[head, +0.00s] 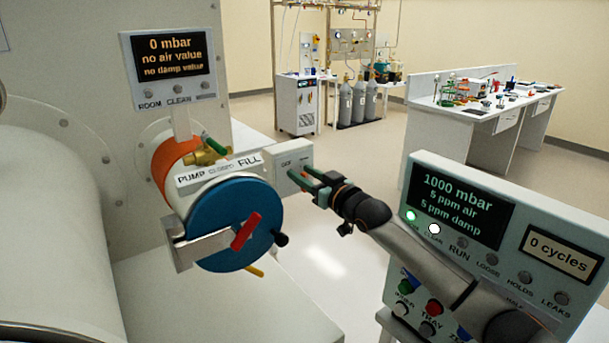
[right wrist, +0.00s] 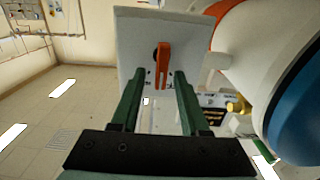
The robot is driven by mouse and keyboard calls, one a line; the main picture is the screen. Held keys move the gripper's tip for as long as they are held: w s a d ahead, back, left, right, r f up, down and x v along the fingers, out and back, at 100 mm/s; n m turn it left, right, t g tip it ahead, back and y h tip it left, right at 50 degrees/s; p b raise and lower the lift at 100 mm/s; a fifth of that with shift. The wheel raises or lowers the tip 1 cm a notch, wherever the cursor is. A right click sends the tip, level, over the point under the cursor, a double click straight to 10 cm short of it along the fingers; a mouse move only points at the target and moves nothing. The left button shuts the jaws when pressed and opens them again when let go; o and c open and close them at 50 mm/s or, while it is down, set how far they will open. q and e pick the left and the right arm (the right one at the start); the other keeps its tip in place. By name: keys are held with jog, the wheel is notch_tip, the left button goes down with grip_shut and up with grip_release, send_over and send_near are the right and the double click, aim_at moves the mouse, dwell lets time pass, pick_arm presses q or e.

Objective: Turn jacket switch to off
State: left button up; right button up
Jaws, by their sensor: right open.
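The jacket switch is a pale box (head: 288,166) right of the blue-ended chamber in the head view, with a label that seems to read OFF. In the right wrist view the box (right wrist: 135,40) faces me, and its orange-red lever (right wrist: 164,62) stands upright on the face. My right gripper (head: 309,178) is open at the box front. In the right wrist view its green fingers (right wrist: 160,80) lie left and right of the lever's lower part, with gaps on both sides. Whether they touch the box cannot be told. My left gripper is not in view.
The chamber with a blue door (head: 232,228) and red handle (head: 245,230) is left of the switch. A PUMP/FILL valve plate (head: 218,172) sits above it. A control panel (head: 470,230) stands at right, close to my right arm. Open floor lies behind.

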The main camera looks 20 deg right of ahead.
jog(key=shift+c, duration=0.2)
grip_shut()
dwell(0.5)
jog(key=shift+s+a+f+n, duration=0.1)
jog(key=shift+a+n, duration=0.05)
jog(key=shift+n, duration=0.8)
jog(key=shift+s+a+n, duration=0.1)
jog(key=shift+a+n, duration=0.1)
jog(key=shift+n, duration=0.8)
jog(key=shift+a+f+n, duration=0.1)
jog(key=shift+a+n, duration=0.05)
jog(key=shift+n, duration=0.8)
jog(key=shift+o, duration=0.2)
grip_release()
jog(key=shift+s, duration=0.15)
